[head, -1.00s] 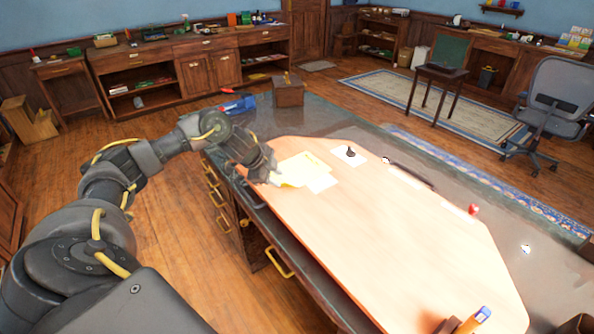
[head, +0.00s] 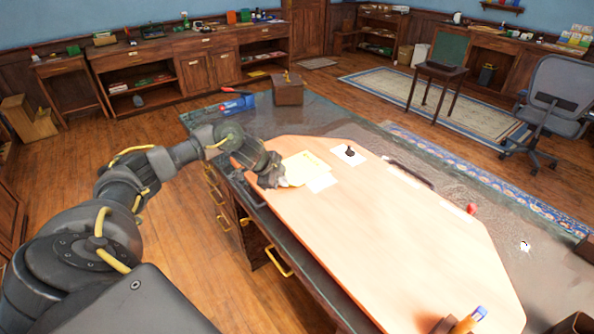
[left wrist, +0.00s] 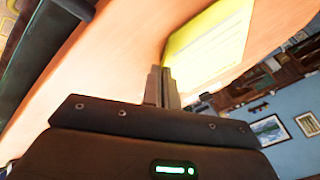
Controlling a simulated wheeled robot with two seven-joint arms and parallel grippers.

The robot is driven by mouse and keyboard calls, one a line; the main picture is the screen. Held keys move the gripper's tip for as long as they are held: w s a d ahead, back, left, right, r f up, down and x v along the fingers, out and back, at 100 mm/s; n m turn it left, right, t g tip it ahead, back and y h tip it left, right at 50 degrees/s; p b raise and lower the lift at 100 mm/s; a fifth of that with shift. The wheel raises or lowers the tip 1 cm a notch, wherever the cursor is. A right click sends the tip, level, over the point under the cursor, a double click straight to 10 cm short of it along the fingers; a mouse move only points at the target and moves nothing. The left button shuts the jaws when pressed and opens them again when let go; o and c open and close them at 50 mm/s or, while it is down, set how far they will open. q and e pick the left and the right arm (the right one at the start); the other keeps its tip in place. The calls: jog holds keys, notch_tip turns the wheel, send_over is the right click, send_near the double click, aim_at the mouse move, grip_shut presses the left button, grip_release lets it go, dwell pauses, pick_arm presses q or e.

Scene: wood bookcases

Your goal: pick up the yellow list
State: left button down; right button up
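The yellow list (head: 303,166) is a pale yellow sheet at the far left part of the light wooden desk top. A white sheet (head: 322,182) lies by its near edge. My left gripper (head: 280,179) is at the list's left edge. In the left wrist view the two fingers (left wrist: 163,86) are close together, and the yellow list (left wrist: 210,45) extends from beside their tips. They appear shut on its edge; the exact contact is partly hidden by the fingers. My right gripper is in neither view.
A white card with a dark piece (head: 349,154) lies right of the list. A wooden box (head: 288,90) stands behind. The desk's middle is clear.

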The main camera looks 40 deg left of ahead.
pick_arm(q)
jog(key=shift+r, duration=0.4)
jog(key=r, duration=0.1)
jog(key=r+b, duration=0.1)
jog(key=shift+a+r, duration=0.2)
jog(key=shift+r, duration=0.1)
jog(key=s+a+r+b, duration=0.3)
jog(key=s+a+r, duration=0.6)
jog(key=a, duration=0.1)
jog(key=shift+s+r+b, duration=0.2)
jog(key=shift+r+b, duration=0.05)
jog(key=shift+b, duration=0.05)
